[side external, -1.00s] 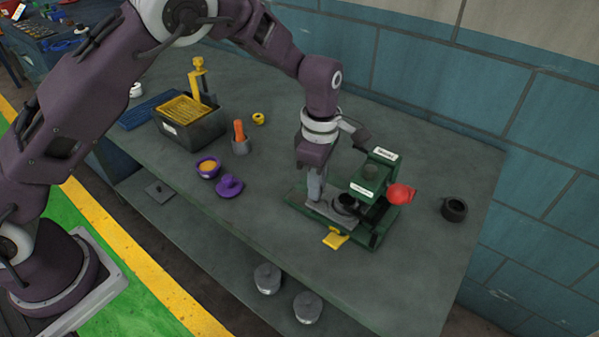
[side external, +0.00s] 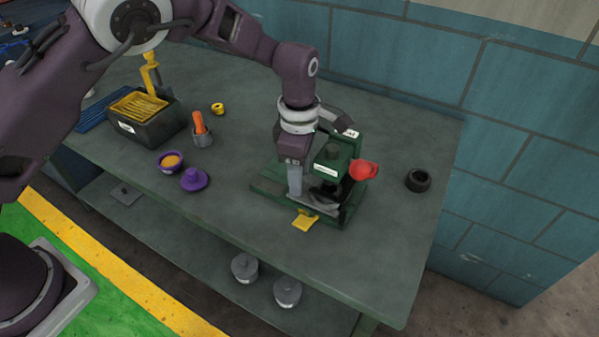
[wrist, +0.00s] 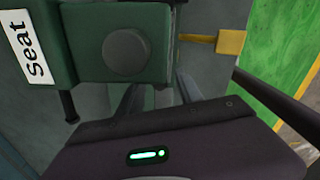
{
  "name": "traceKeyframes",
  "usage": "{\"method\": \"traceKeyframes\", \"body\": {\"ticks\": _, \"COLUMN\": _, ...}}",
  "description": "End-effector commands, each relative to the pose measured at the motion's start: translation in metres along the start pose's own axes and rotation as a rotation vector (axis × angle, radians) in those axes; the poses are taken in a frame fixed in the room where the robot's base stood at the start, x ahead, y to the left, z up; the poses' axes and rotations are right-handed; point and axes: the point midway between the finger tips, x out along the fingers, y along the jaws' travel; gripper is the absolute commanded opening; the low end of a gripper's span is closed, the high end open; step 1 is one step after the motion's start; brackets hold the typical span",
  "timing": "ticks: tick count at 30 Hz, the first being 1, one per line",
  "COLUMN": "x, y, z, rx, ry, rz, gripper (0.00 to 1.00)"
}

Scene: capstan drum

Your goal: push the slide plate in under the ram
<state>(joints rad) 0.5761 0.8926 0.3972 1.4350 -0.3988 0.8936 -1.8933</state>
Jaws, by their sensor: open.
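The green press (side external: 345,212) stands near the right end of the bench, with its ram head (side external: 333,160) over the base. The grey slide plate (side external: 322,205) lies on the base with a dark round part on it, largely beneath the ram head. How far in it sits is partly hidden. My gripper (side external: 295,193) points down at the plate's left end, close against it; contact is hard to tell. In the wrist view my open fingers (wrist: 160,95) show beside the press's green head (wrist: 85,45), and the plate is mostly hidden.
A red knob (side external: 364,170) sticks out right of the press, and a yellow tab (side external: 305,221) at its front. A black ring (side external: 418,180) lies to the right. A purple lid (side external: 194,180), a bowl (side external: 171,161) and a grey bin (side external: 150,127) stand left. The bench between is clear.

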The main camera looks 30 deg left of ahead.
Motion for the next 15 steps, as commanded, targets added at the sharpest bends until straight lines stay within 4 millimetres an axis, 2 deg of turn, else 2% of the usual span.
{"method": "traceKeyframes", "body": {"ticks": 9, "x": -0.058, "y": 0.000, "z": 0.001, "rx": 0.002, "ry": -0.004, "rz": 0.004, "gripper": 0.43}}
{"method": "traceKeyframes", "body": {"ticks": 15, "x": -0.070, "y": 0.000, "z": 0.001, "rx": 0.001, "ry": -0.002, "rz": 0.001, "gripper": 0.43}}
